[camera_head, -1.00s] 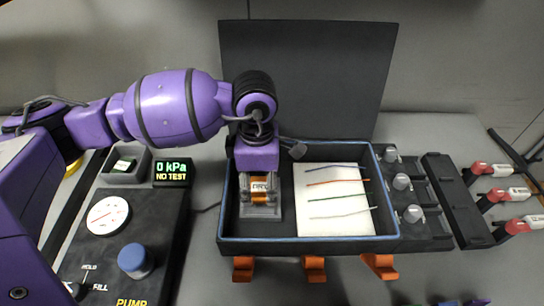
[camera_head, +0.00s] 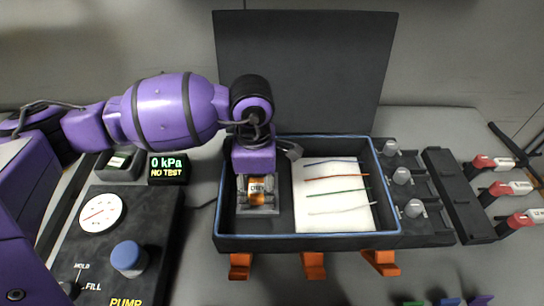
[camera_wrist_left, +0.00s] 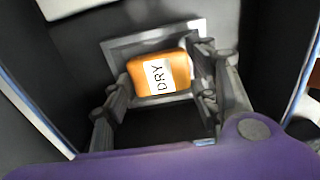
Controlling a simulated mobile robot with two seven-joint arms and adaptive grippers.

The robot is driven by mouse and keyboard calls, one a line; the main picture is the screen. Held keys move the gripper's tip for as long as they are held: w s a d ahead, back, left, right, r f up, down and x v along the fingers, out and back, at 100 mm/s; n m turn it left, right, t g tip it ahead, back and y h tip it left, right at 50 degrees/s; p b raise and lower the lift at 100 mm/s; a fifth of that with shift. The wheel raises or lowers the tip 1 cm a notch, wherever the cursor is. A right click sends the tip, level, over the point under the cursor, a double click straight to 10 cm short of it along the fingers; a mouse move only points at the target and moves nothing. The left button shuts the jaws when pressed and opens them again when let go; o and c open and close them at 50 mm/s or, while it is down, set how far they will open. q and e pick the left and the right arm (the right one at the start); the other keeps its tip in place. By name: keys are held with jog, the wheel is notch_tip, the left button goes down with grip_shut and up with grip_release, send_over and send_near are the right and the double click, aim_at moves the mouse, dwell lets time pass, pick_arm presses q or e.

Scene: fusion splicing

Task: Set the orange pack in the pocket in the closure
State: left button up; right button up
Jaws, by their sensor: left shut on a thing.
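The orange pack (camera_head: 258,191), with a white DRY label, is between the fingers of my left gripper (camera_head: 257,198), which is shut on it. They are inside the left part of the open dark closure (camera_head: 310,243). In the left wrist view the pack (camera_wrist_left: 160,74) is tilted and overlaps a grey rectangular frame, the pocket (camera_wrist_left: 113,48). I cannot tell whether the pack is above the pocket or partly in it. The gripper hides most of the pocket in the head view. My right gripper is not in view.
A white card (camera_head: 333,196) with several coloured strands lies right of the gripper in the closure. The closure's raised lid (camera_head: 305,75) stands behind. A pump box (camera_head: 110,245) stands left, and grey-knobbed holders (camera_head: 402,176) stand right. Orange clips (camera_head: 313,265) line the front.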

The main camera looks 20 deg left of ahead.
pick_arm(q)
jog(key=shift+f, duration=0.35)
jog(key=o, duration=1.1)
notch_tip(320, 180, up, 12)
jog(key=shift+r, duration=0.1)
